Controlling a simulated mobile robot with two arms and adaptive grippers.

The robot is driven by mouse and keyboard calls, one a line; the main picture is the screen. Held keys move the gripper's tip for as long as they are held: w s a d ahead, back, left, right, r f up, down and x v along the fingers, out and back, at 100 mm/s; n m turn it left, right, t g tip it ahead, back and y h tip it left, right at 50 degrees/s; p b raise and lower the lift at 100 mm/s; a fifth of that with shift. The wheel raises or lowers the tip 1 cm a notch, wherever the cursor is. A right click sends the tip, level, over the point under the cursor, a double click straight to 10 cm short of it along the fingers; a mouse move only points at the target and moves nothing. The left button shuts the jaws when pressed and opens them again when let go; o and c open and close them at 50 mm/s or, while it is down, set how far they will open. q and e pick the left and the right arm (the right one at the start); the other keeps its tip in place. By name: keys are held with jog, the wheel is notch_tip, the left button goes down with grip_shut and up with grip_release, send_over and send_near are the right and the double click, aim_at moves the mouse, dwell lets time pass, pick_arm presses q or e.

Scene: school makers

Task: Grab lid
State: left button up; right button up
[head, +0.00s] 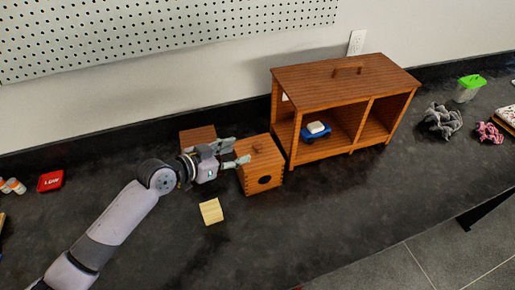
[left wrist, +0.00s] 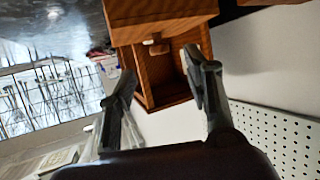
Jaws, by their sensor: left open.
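A small wooden box (head: 262,177) with a round dark hole in its front stands on the dark counter in the head view. Its flat wooden lid (head: 265,155) has a small knob on top. My left gripper (head: 240,152) is open and empty, with its fingertips at the left edge of this box; I cannot tell if they touch it. In the left wrist view its two fingers (left wrist: 165,85) are spread apart, with wooden furniture (left wrist: 160,14) beyond them. Another flat-topped wooden piece (head: 197,134) is partly hidden behind the gripper. My right gripper is not in view.
A wooden cabinet (head: 345,80) with a blue object (head: 316,131) inside stands right of the box. A light wood block (head: 211,211) lies in front of the gripper. A red box (head: 50,181) is far left. The front middle counter is clear.

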aim_at(256, 145)
pick_arm(q)
jog(key=x, duration=0.2)
jog(key=shift+w+d+f, duration=0.1)
jog(key=shift+w+d, duration=0.1)
jog(key=shift+w+d+p, duration=0.15)
jog(key=shift+d+p, duration=0.05)
jog(key=shift+p, duration=0.1)
jog(key=p+x, duration=0.1)
jog(key=x, duration=0.3)
jog(key=shift+w+d, duration=0.1)
jog(key=shift+d, duration=0.05)
jog(key=shift+w+d, duration=0.15)
jog(key=shift+d, duration=0.05)
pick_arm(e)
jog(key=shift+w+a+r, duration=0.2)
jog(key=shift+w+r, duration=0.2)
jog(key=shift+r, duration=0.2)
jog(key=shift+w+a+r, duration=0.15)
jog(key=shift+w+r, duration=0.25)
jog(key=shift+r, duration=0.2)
pick_arm(q)
jog(key=shift+a, duration=0.1)
jog(key=shift+c, duration=0.7)
grip_shut()
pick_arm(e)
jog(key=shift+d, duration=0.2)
